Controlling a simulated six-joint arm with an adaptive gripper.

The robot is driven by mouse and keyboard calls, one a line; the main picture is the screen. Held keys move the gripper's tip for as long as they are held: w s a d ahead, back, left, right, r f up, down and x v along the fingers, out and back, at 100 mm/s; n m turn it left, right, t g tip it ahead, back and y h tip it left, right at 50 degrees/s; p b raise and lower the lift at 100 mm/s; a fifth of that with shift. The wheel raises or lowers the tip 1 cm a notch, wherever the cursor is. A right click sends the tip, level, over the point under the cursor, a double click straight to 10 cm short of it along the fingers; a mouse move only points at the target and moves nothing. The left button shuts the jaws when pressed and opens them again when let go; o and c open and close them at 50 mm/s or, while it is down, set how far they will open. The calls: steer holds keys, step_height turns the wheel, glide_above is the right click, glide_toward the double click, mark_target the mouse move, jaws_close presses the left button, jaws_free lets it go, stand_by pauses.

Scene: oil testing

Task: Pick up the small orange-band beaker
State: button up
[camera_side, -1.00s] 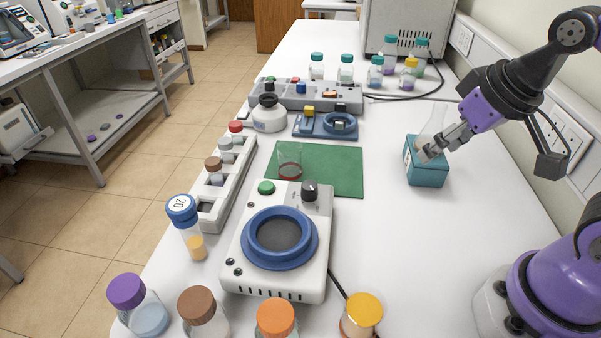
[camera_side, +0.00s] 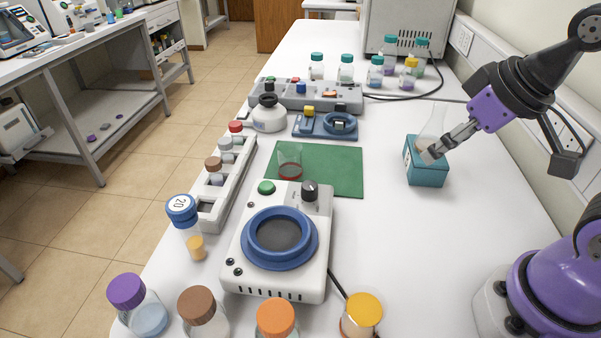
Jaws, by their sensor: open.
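A small clear beaker (camera_side: 290,162) stands upright on the green mat (camera_side: 335,172), with a reddish-brown band or liquid low in it. I cannot tell whether this is an orange band. My gripper (camera_side: 432,152) is to the right of it, well apart. It is open, with its fingers at the top of a teal block (camera_side: 427,174) that holds a clear conical flask (camera_side: 434,122). The fingers overlap the flask's lower part in this view. I cannot tell whether they touch it.
A white stirrer (camera_side: 240,262) with a blue ring stands in front of the mat. A white rack (camera_side: 238,175) with vials is to its left. Capped jars line the front edge, including an orange-capped one (camera_side: 276,318). Bottles stand at the back. The table between mat and block is clear.

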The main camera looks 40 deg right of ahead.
steer(key=o, duration=0.5)
steer(key=n+g, duration=0.6)
steer(key=n, duration=2.7)
glide_above(363, 314)
steer(key=a, duration=0.1)
step_height(363, 314, down, 6)
steer(key=f, duration=0.4)
steer(key=shift+s+a+f, duration=0.35)
steer(key=shift+f, duration=1.3)
steer(key=shift+s+f, duration=0.1)
steer(key=shift+f, duration=1.25)
